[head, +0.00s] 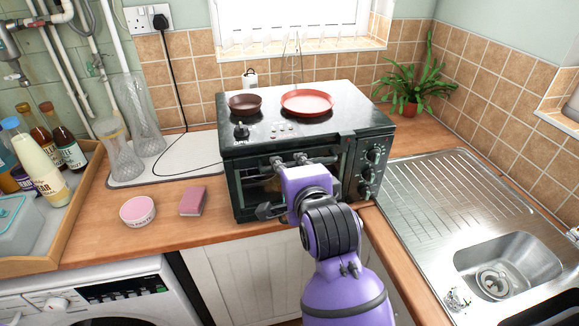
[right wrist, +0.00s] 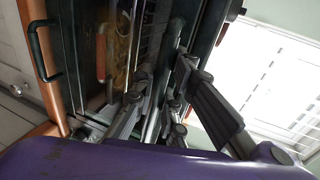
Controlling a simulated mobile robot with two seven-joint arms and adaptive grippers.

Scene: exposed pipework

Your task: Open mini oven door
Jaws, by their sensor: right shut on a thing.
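The mini oven (head: 240,147) is a dark box with a worn metal top, standing on the wooden counter. Its door (head: 246,188) faces me, with a dark glass window, and looks closed. My right gripper (head: 290,162) is at the upper part of the door, shut on the door handle. In the right wrist view, the gripper fingers (right wrist: 158,88) lie on both sides of the handle bar (right wrist: 170,62), with the oven's glass behind. The purple wrist hides much of the door and the right part of the handle. My left gripper is not in view.
A red pan (head: 307,103) and a small dark bowl (head: 245,105) sit on the oven. Control knobs (head: 370,173) line its right side. A sink (head: 505,265) is at right. A pink tub (head: 138,211) and pink sponge (head: 193,201) lie left on the counter.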

